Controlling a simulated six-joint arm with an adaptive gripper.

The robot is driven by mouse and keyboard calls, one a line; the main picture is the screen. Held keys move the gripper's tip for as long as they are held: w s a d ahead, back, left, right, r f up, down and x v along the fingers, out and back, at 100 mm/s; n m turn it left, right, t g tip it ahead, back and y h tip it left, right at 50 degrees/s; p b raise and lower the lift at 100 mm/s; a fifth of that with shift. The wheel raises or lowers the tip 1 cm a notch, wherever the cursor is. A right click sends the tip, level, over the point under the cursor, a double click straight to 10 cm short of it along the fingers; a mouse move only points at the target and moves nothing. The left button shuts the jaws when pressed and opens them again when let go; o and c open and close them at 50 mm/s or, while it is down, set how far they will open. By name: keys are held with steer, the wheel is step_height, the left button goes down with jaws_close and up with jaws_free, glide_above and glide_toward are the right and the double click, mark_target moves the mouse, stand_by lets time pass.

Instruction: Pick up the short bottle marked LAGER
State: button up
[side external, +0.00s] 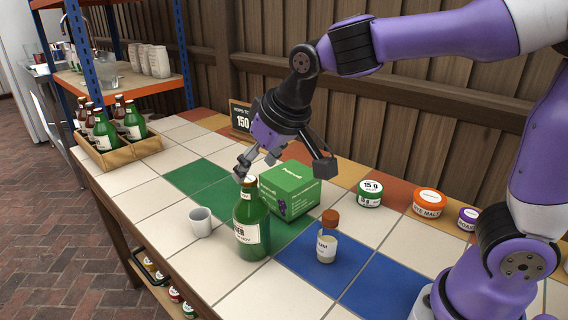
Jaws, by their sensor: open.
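My gripper (281,164) is open and empty, tilted downward above the counter. It is above and behind the bottle, over the green box. Its left finger is close to the bottle's cap in the picture; I cannot tell whether they touch.
A green box (290,190) stands right behind the bottle. A white cup (201,222) is to its left, an orange-capped small bottle (327,241) to its right. Round tins (369,195) line the back right. A wooden crate (118,155) holds several bottles at far left.

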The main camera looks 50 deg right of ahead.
mark_target(250, 179)
steer(key=x, duration=0.5)
steer(key=shift+f, duration=0.3)
steer(key=shift+c, duration=0.4)
jaws_close()
